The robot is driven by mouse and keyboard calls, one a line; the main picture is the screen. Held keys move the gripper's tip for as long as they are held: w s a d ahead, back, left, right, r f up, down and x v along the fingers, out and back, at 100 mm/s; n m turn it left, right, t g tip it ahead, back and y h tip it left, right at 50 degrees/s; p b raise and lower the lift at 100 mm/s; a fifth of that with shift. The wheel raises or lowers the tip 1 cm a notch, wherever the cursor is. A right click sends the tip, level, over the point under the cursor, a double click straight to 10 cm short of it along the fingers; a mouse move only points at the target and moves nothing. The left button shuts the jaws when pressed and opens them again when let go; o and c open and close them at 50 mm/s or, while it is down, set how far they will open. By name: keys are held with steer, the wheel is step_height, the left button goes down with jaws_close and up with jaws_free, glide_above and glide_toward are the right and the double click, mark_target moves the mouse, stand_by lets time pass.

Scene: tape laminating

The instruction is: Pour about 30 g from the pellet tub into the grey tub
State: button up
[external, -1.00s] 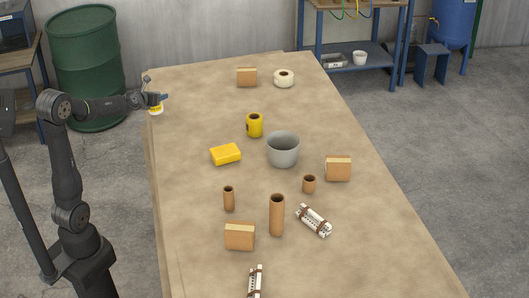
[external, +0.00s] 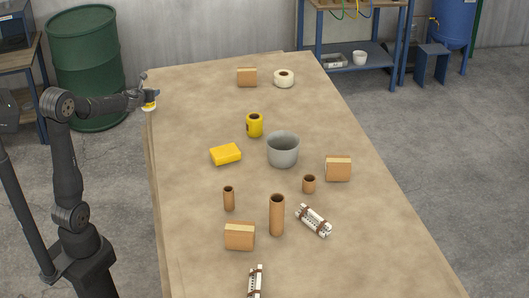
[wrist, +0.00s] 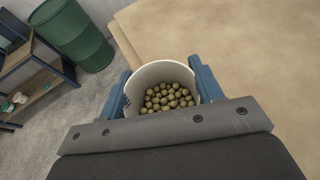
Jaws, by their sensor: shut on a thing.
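My gripper (wrist: 163,92) is shut on the pellet tub (wrist: 162,69), a white tub holding many round brownish pellets, with a blue finger on each side. In the external view the pellet tub (external: 149,107) shows as a small white and yellow shape at my gripper (external: 147,97), by the table's far left edge. The grey tub (external: 283,151) stands upright near the middle of the table, well to the right of my gripper. Its inside bottom is hard to make out.
On the table (external: 200,110), a yellow roll (external: 255,126) and a yellow block (external: 226,154) stand left of the grey tub. A small cardboard tube (external: 309,184), a tall tube (external: 277,216) and a box (external: 338,169) are nearer. The far left tabletop is clear.

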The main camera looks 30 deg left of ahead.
steer(key=w+d, duration=0.1)
steer(key=d, duration=0.3)
steer(key=w+d+m+h, duration=0.1)
steer(key=w+d, duration=0.1)
steer(key=d, duration=0.3)
steer(key=w+d+r+m+h, duration=0.1)
steer(key=d, duration=0.3)
steer(key=shift+w+d, duration=0.2)
steer(key=shift+d, duration=0.1)
steer(key=s+d+r+m+h, duration=0.1)
steer(key=s+d+m+h, duration=0.1)
steer(key=d, duration=1.7)
steer(key=s+d+r+m+h, duration=0.1)
steer(key=d+h, duration=0.4)
steer(key=d, duration=1.4)
steer(key=s+m, duration=0.1)
steer(key=m, duration=0.1)
steer(key=shift+s+m, duration=0.3)
steer(key=shift+m, duration=0.1)
